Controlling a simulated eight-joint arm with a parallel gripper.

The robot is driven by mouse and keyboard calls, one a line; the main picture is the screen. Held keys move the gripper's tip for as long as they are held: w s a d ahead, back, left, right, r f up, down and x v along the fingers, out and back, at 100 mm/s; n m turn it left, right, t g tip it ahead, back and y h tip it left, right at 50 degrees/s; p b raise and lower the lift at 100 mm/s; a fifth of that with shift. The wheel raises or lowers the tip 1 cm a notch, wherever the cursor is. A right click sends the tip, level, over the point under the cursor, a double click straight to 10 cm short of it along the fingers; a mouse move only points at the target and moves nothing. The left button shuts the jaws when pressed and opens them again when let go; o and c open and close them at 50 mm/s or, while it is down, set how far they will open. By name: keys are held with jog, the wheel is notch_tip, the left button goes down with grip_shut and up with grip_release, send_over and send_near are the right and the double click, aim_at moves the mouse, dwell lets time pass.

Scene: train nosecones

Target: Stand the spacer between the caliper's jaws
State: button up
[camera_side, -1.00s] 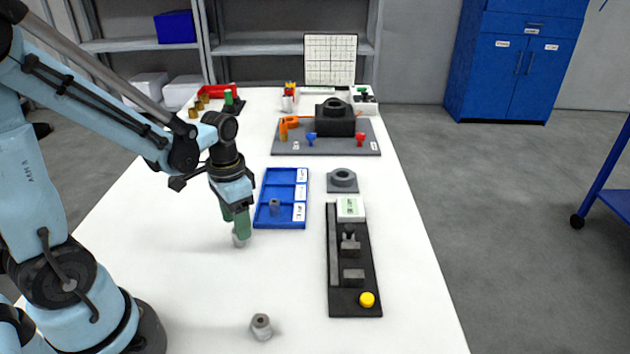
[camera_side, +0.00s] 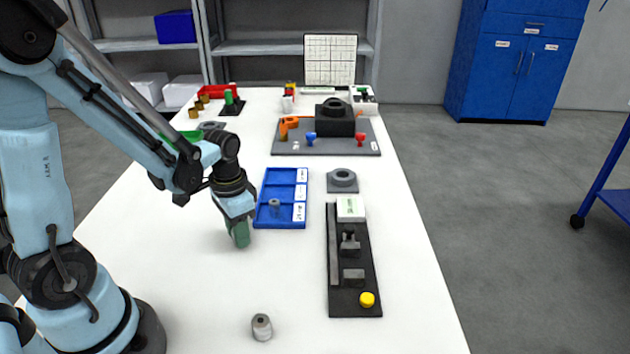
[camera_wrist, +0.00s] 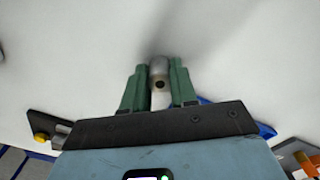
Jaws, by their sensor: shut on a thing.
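A grey cylindrical spacer (camera_wrist: 159,68) with a dark hole in its end sits between the green fingertips of my gripper (camera_wrist: 159,83) in the wrist view. In the side view my gripper (camera_side: 239,238) is low over the white table, left of the blue tray. There its fingers hide the spacer, and I cannot tell whether the spacer touches the table. The caliper (camera_side: 335,307) lies to the right on a long black base. It has a white readout box (camera_side: 350,208), two dark jaws (camera_side: 351,258) with a gap between them, and a yellow knob (camera_side: 367,299).
A blue tray (camera_side: 259,220) with labelled compartments holds a small grey cylinder (camera_side: 274,206). Another grey cylinder (camera_side: 262,327) stands at the table's front. A grey ring block (camera_side: 343,180) sits behind the caliper. Table between my gripper and the caliper's near end is clear.

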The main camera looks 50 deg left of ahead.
jog(key=shift+r, duration=0.15)
grip_shut()
jog(key=shift+r, duration=0.5)
jog(key=r, duration=0.1)
jog(key=d+r, duration=0.1)
jog(key=r, duration=0.1)
jog(key=shift+s+r, duration=0.15)
jog(key=shift+r, duration=0.05)
jog(key=s+d+r, duration=0.3)
jog(key=d+r, duration=0.3)
jog(key=d, duration=0.3)
jog(key=w+d+r+n, duration=0.1)
jog(key=w+d+n, duration=0.3)
jog(key=d, duration=0.5)
jog(key=w+d+n, duration=0.2)
jog(key=d+n, duration=0.3)
jog(key=d, duration=0.4)
jog(key=w+a+f, duration=0.4)
jog(key=w, duration=0.1)
jog(key=w+a+f, duration=0.2)
jog(key=w+a, duration=0.1)
jog(key=shift+f, duration=0.15)
jog(key=shift+w+f, duration=0.15)
jog(key=shift+f, duration=1.9)
